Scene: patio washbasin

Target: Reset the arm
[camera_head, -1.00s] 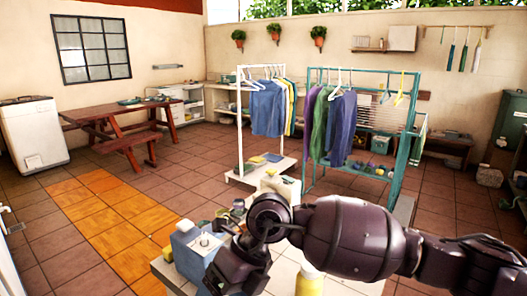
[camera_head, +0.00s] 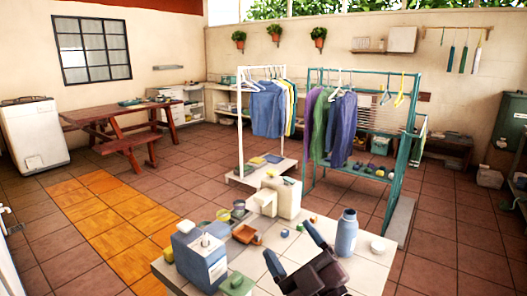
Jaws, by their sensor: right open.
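My right gripper (camera_head: 293,256) shows at the bottom of the head view, over the front of the white tiled counter (camera_head: 374,268). Its two dark fingers stand apart and point up and left, with nothing between them. Most of my right arm is out of the frame. My left gripper is not in view.
On the counter are a blue-and-white container (camera_head: 200,256), a white jug (camera_head: 285,196), a blue bottle (camera_head: 346,234), an orange scoop-like piece (camera_head: 245,234) and small items. Clothes racks stand behind, including a teal one (camera_head: 402,165). Open tiled floor lies left.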

